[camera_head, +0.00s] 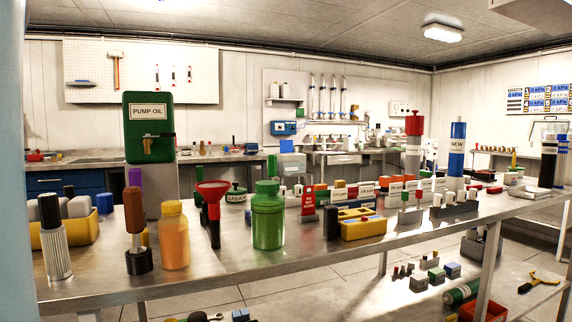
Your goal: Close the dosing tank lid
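Neither of my grippers shows in the head view. I cannot pick out the dosing tank or its lid with certainty. A small pale grey box with a blue part on top (290,162) stands at the back, beyond the long metal bench, but it is too small to tell what it is. A green jar with a cap (268,220) and an orange jar (174,238) stand upright on the near bench; neither is marked as a dosing tank.
A lower shelf (400,305) holds loose parts. Floor shows beyond the bench at right.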

